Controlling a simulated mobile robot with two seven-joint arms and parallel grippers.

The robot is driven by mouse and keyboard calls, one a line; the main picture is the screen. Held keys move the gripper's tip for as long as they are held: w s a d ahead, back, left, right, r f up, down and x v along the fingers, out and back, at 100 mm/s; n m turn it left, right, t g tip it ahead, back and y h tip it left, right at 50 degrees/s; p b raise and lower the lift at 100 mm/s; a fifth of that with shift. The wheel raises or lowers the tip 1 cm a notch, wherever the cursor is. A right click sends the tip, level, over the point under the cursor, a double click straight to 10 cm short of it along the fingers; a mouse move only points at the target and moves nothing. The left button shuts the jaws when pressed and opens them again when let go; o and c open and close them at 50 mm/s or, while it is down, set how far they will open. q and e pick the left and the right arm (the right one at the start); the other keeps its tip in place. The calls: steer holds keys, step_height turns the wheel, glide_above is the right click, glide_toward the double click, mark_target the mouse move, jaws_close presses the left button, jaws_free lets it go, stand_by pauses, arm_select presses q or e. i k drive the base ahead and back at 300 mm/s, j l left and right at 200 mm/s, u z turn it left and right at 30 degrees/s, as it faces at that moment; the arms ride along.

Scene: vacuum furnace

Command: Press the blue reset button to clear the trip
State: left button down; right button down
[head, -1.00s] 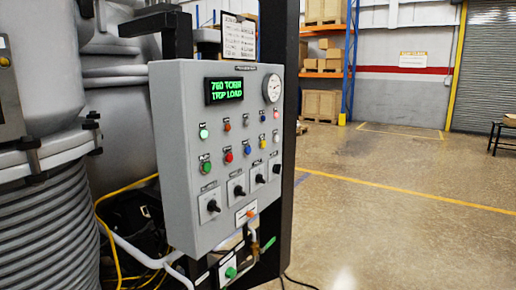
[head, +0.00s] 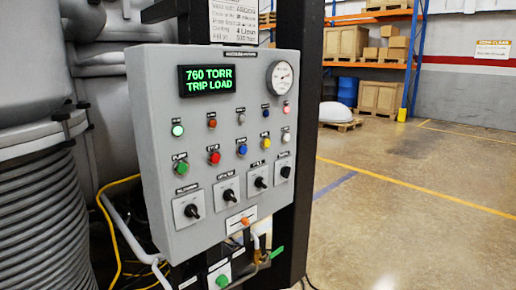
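A grey control panel (head: 215,215) stands at the centre left and faces me at an angle. Its green display (head: 209,80) reads "760 TORR TRIP LOAD". A blue button (head: 242,150) sits in the lower row of buttons, between a red button (head: 214,158) and a yellow button (head: 265,141). The small label above the blue button is too blurred to read surely. A small dark blue lamp or button (head: 265,114) sits in the row above. Neither of my grippers is in view.
A green button (head: 180,169), a white button (head: 285,137), a dial gauge (head: 280,76) and several black rotary knobs share the panel. A dark post (head: 295,230) stands right behind it. Grey furnace vessels (head: 40,200) fill the left. The floor at right is open.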

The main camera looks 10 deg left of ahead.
mark_target(243, 150)
steer(key=i+l, duration=0.2)
steer(key=l, duration=0.15)
steer(key=i+l+u, duration=0.15)
steer(key=l, duration=0.2)
steer(key=i+l, duration=0.15)
steer(key=l, duration=0.2)
steer(key=i+l+u, duration=0.1)
steer(key=l, duration=0.25)
steer(key=i, duration=0.05)
